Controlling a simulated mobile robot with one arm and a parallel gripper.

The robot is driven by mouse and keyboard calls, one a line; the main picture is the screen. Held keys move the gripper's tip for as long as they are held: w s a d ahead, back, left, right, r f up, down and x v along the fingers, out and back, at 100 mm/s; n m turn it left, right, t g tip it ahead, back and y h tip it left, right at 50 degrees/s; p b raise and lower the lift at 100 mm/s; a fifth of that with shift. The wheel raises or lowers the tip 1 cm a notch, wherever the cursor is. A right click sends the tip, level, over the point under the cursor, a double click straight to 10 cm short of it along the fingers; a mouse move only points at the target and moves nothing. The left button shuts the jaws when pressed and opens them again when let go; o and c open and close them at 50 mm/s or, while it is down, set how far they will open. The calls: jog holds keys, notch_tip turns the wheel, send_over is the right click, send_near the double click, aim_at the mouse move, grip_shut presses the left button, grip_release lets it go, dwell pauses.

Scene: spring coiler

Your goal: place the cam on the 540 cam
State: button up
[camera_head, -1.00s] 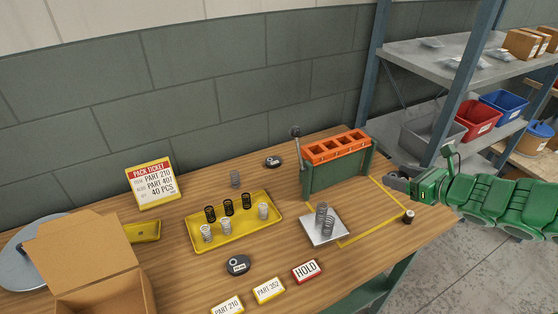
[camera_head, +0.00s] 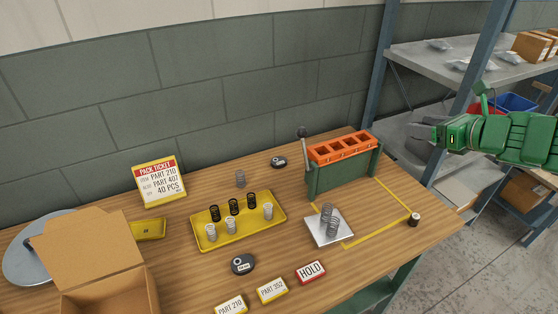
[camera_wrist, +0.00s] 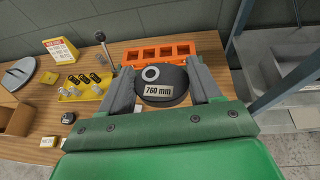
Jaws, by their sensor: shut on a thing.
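My gripper (camera_head: 420,132) is high at the right in the head view, off the table's right side. In the wrist view it (camera_wrist: 162,88) is shut on a dark round cam (camera_wrist: 160,82) with a white ring and a label reading 760 mm. Two similar dark cams lie on the table in the head view. One cam (camera_head: 243,264) is in front of the yellow tray and has a small white label too small to read. The other cam (camera_head: 279,162) is at the back, left of the green machine; I cannot read its marking.
The green machine (camera_head: 340,178) with an orange top and upright lever stands at the table's back right. A silver plate (camera_head: 318,237) with springs, a yellow tray (camera_head: 200,246) of springs, cards and an open box (camera_head: 90,250) occupy the table. Grey shelving (camera_head: 400,62) stands behind my gripper.

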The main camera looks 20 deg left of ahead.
jog(key=shift+w+a+r+m+t+h, duration=0.45)
jog(key=shift+w+a+m+t+h, duration=0.65)
jog(key=shift+w+a, duration=2.35)
jog(key=shift+w+a+r+m+t+h, duration=0.5)
jog(key=shift+w+a+m+h, duration=0.9)
jog(key=shift+w, duration=4.3)
jog(key=shift+w+a+r+m+t+h, duration=0.6)
jog(key=shift+w+a+m+h, duration=1.25)
jog(key=shift+w, duration=2.75)
jog(key=m+g+h, duration=0.1)
jog(key=m+h, duration=0.6)
jog(key=h, duration=0.1)
send_over(277, 160)
jog(key=w+d, duration=0.1)
jog(key=w, duration=0.1)
notch_tip(277, 160, down, 3)
jog(key=shift+s+d+r, duration=0.1)
jog(key=shift+s+d, duration=0.05)
jog(key=shift+s+a+m+h, duration=0.35)
jog(key=shift+s+a, duration=0.2)
jog(key=shift+s, duration=0.35)
notch_tip(277, 160, down, 29)
jog(key=shift+r, duration=0.1)
